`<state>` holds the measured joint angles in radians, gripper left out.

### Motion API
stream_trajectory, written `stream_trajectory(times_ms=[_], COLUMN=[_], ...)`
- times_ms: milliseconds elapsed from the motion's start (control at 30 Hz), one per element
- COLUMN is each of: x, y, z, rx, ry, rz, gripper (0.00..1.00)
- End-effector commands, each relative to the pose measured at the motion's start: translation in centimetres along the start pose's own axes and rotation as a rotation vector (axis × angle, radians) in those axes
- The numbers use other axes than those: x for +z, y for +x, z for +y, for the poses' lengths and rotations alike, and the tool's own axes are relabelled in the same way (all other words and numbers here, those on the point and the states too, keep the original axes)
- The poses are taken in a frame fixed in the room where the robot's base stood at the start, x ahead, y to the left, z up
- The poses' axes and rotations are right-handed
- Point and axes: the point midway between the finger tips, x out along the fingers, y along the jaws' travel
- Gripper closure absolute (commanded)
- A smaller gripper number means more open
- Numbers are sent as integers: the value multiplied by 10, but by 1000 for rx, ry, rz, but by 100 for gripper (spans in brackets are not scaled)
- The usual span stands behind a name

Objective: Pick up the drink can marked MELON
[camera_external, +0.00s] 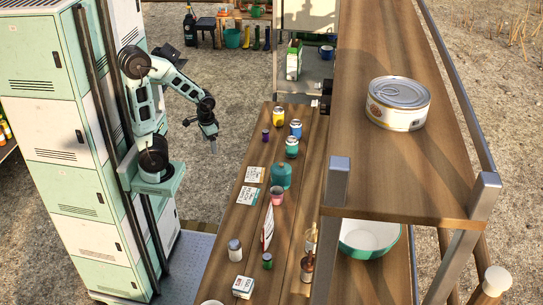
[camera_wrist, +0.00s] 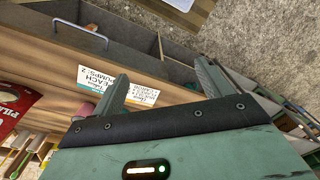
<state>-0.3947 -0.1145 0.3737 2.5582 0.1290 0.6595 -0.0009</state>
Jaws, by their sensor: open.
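Three drink cans stand upright at the far end of the wooden tailgate board in the external view: a yellow one (camera_external: 278,117), a blue one (camera_external: 295,129) and a green-teal one (camera_external: 291,147). Their markings are too small to read, so I cannot tell which says MELON. My gripper (camera_external: 212,145) hangs in the air left of the board, apart from the cans. In the wrist view my gripper (camera_wrist: 162,82) is open, with nothing between its fingers. No can is recognisable in that view.
The board also holds a small purple can (camera_external: 265,135), a teal canister (camera_external: 281,176), a pink cup (camera_external: 277,196) and printed cards (camera_external: 248,195). A raised wooden shelf (camera_external: 400,165) with a large tin (camera_external: 398,103) stands on the right. Open ground lies beyond my arm.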

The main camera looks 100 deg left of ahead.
Motion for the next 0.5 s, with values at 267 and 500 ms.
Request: stream_trajectory(times_ms=[267, 500], x=[-2, -21], y=[-35, -35], z=[-1, -1], rx=[1, 0], ry=[2, 98], rz=[7, 38], gripper=[23, 23])
